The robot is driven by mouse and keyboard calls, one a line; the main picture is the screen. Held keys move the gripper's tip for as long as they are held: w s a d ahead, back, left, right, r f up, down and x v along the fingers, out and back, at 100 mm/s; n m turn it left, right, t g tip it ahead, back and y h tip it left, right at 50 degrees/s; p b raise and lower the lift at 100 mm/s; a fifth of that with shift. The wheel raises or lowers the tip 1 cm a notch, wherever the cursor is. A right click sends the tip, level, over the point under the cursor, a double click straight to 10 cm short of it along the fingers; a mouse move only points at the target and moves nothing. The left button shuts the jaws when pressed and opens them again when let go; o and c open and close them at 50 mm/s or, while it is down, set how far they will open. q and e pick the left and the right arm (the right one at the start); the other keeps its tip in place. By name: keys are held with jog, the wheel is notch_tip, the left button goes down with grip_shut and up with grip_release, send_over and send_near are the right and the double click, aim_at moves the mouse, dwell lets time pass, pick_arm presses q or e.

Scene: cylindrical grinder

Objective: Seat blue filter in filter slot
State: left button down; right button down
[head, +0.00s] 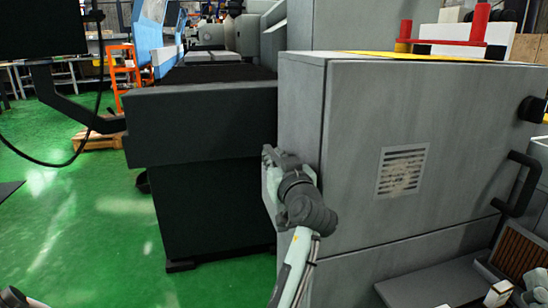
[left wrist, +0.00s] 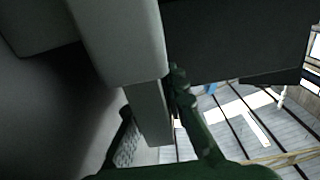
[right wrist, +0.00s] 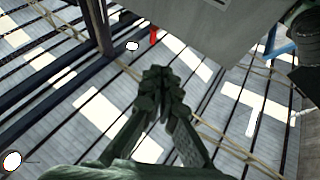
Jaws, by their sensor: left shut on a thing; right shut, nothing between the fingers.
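No blue filter can be made out in any view. My left gripper (head: 274,160) is at the left front edge of the grey machine cabinet (head: 350,120). In the left wrist view its fingers (left wrist: 150,120) close on the narrow end of a grey block (left wrist: 148,105); I cannot tell what that block belongs to. A louvred vent (head: 402,170) with brownish marks is on the cabinet's front; I cannot tell whether it is the filter slot. My right gripper (right wrist: 160,85) is shut and empty in the right wrist view, its fingertips together.
A dark machine bed (head: 200,125) stands left of the cabinet. A black handle (head: 518,183) juts from the cabinet at right. A brown ribbed panel (head: 520,252) is low at right, near a grey ledge (head: 430,282). Green floor (head: 75,220) is open at left.

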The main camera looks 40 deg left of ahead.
pick_arm(q)
jog(key=shift+f, duration=0.3)
pick_arm(e)
jog(key=shift+s+d+r+t, duration=0.1)
jog(key=shift+s+r+t, duration=0.3)
jog(key=shift+r, duration=0.2)
pick_arm(q)
jog(key=c, duration=1.5)
grip_release()
jog(key=shift+o, duration=0.2)
jog(key=shift+d, duration=0.1)
jog(key=shift+f, duration=0.1)
